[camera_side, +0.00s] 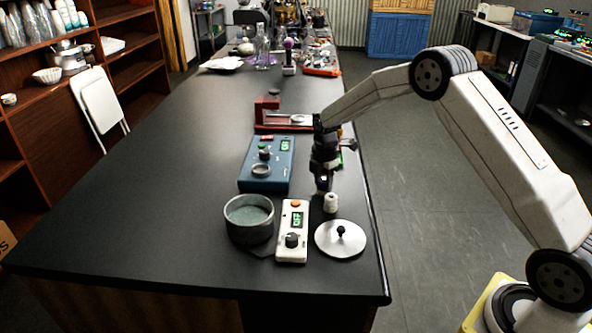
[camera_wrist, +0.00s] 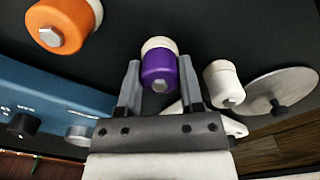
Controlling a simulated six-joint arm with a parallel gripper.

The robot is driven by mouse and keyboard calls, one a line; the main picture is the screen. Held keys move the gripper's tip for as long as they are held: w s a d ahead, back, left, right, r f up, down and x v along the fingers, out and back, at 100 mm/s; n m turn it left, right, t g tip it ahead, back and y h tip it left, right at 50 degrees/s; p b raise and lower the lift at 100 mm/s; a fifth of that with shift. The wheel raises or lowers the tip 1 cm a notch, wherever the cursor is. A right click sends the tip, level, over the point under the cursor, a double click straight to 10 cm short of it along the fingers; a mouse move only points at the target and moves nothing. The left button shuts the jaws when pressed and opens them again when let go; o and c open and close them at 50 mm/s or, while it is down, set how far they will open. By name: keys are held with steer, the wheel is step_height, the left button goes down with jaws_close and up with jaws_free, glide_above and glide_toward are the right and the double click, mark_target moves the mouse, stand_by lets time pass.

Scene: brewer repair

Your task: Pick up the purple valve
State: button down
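The purple valve (camera_wrist: 158,68) has a purple body with a hexagonal metal end and a white cap. In the wrist view it sits between the two fingertips of my gripper (camera_wrist: 159,72). The fingers are apart, with a narrow dark gap on each side of the valve, so my gripper is open. In the side view my gripper (camera_side: 322,172) points down over the right part of the black table, just behind a white valve (camera_side: 330,202). The purple valve is mostly hidden there by the gripper.
The white valve (camera_wrist: 223,84) is close to the right finger. An orange valve (camera_wrist: 62,25) lies up left in the wrist view. A blue device (camera_side: 267,163), a white device (camera_side: 292,230), a grey pot (camera_side: 249,230) and a round lid (camera_side: 340,250) stand nearby. The table's left side is clear.

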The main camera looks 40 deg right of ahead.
mark_target(323, 180)
steer(key=shift+r, duration=0.15)
steer(key=shift+r, duration=0.5)
step_height(323, 180, up, 2)
steer(key=shift+r, duration=0.1)
steer(key=s+a+r, duration=0.2)
steer(key=s+r, duration=0.7)
steer(key=s, duration=0.5)
steer(key=shift+r, duration=0.25)
steer(key=shift+w, duration=0.15)
